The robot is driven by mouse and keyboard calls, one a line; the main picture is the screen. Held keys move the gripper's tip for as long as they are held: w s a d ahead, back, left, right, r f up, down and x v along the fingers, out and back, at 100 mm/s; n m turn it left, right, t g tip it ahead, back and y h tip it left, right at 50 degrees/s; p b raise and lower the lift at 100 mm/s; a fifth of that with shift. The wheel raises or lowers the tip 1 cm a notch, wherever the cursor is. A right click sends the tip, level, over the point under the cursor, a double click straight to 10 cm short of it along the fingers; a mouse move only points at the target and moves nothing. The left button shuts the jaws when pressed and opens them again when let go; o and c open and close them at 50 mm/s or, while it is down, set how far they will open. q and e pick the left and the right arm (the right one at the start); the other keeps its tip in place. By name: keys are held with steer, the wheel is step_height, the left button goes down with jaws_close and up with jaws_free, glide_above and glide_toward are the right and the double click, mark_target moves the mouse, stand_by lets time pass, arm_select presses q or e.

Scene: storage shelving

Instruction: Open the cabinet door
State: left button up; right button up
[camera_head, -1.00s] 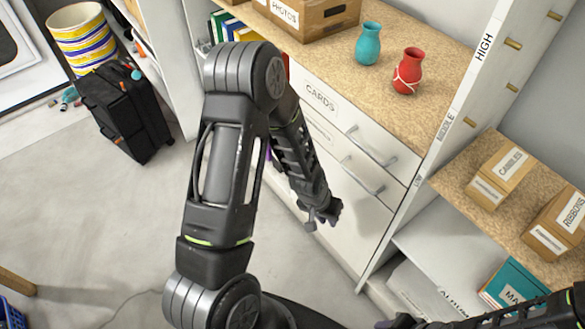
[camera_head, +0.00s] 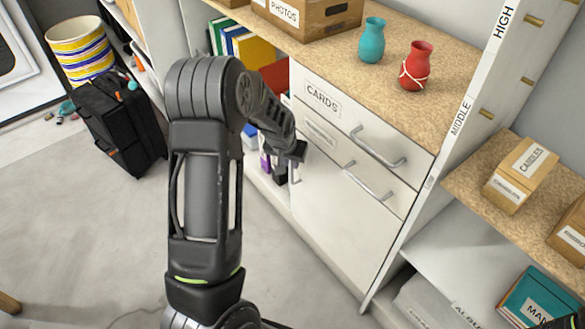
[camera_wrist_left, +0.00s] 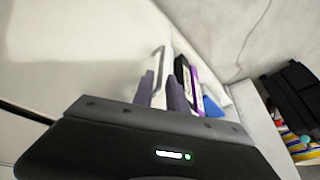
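The white cabinet door (camera_head: 335,215) is shut below two drawers. Its slim vertical handle (camera_head: 297,170) is near the door's left edge. My left gripper (camera_head: 284,178) is at this handle, and its fingertips are partly hidden in the head view. In the left wrist view, the two dark fingers of my left gripper (camera_wrist_left: 163,88) are apart, and the pale handle (camera_wrist_left: 158,62) shows between and just beyond them. I cannot tell whether they touch it.
Drawer handles (camera_head: 377,148) stick out above the door. A teal vase (camera_head: 372,42) and a red vase (camera_head: 414,68) stand on the counter. Books (camera_head: 252,50) fill the open shelf to the left. The floor in front of the door is clear.

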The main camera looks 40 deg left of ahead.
arm_select(q)
glide_above(292, 182)
steer(key=f, duration=0.5)
steer(key=shift+w+a+b, duration=0.1)
steer(key=shift+w+b, duration=0.15)
steer(key=shift+b, duration=0.05)
jaws_close()
stand_by(1.0)
